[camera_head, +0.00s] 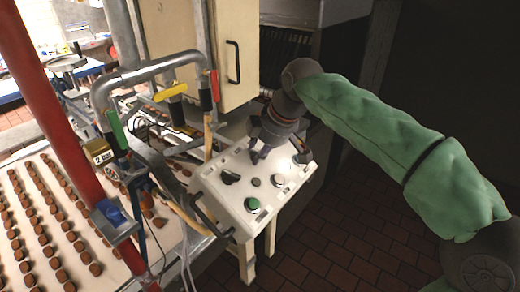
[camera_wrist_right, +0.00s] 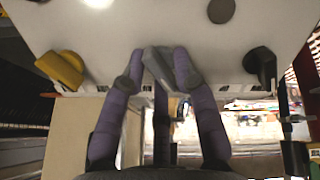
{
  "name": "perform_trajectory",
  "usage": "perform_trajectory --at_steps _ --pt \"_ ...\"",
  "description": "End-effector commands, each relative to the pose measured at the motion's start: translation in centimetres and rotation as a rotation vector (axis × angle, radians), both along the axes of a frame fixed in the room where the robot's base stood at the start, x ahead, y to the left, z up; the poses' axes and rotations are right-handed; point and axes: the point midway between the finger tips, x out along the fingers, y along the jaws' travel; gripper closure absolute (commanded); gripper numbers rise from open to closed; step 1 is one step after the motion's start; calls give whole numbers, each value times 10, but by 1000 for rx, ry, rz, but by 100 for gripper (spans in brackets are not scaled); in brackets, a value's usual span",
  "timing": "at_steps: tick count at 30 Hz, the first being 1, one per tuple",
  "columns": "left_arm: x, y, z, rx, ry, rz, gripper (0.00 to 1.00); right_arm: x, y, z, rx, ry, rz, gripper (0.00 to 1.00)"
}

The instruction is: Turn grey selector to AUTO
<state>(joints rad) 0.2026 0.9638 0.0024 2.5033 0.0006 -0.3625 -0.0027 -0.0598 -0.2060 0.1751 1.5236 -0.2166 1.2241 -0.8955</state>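The white control panel (camera_head: 222,204) stands tilted near the middle of the head view. My right gripper (camera_head: 260,155) reaches down over its far edge and hides the grey selector there. In the right wrist view the grey selector (camera_wrist_right: 158,68) sits between the purple fingers of my right gripper (camera_wrist_right: 160,62). Its handle slants from upper left to lower right. The fingertips close in on both sides of it and appear to touch it. The AUTO marking is not readable. My left gripper is not in view.
A black selector (camera_head: 230,177) and a green button (camera_head: 251,204) are on the panel. A yellow selector (camera_wrist_right: 60,70) is beside the grey one in the wrist view. A conveyor (camera_head: 110,264) with brown pieces and a red post (camera_head: 55,115) stand at left.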

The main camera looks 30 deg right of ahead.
Motion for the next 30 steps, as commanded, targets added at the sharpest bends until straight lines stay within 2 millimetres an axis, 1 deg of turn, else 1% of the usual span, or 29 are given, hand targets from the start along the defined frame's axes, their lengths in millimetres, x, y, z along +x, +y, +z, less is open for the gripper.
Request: perform_trajectory --at_steps 8,14,20,30 --pt "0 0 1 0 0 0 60 1 -1 3 6 -6 -16 100" --pt "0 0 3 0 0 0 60 1 -2 4 40 7 -80 100" --pt "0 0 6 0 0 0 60 1 -3 5 108 33 -207 100" --pt "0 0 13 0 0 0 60 1 -5 5 257 91 -486 100"
